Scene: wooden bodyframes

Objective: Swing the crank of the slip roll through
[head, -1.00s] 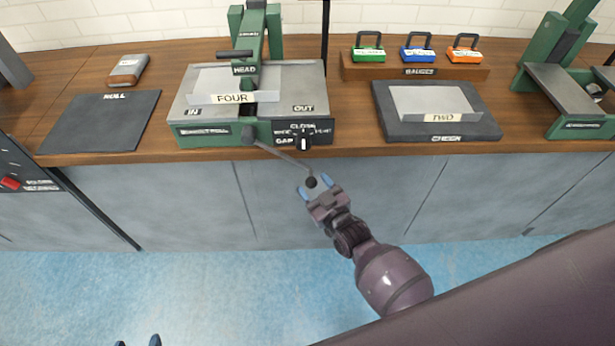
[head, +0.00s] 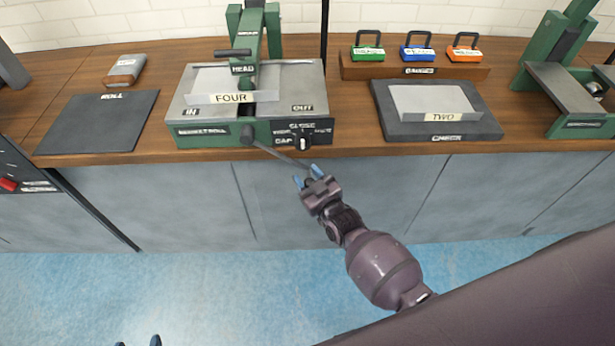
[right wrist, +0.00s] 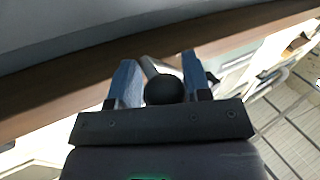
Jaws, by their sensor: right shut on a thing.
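The slip roll is a green and grey machine (head: 200,132) on the bench in the head view, with a sheet marked FOUR (head: 231,97) on top. Its crank (head: 277,156) slopes down to the right from a dark hub on the front, over the bench edge. My right gripper (head: 308,176) is shut on the crank's end. In the right wrist view the black ball knob (right wrist: 164,89) sits between the blue fingers. My left gripper (head: 138,342) shows only as two blue fingertips, spread apart, at the bottom edge of the head view.
A dark mat (head: 100,123) lies left of the machine. A dark tray (head: 440,130) with a sheet marked TWO (head: 436,101) lies right. Behind it, a wooden block (head: 415,71) holds padlocks. Another green machine (head: 575,95) stands far right. Blue floor in front is clear.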

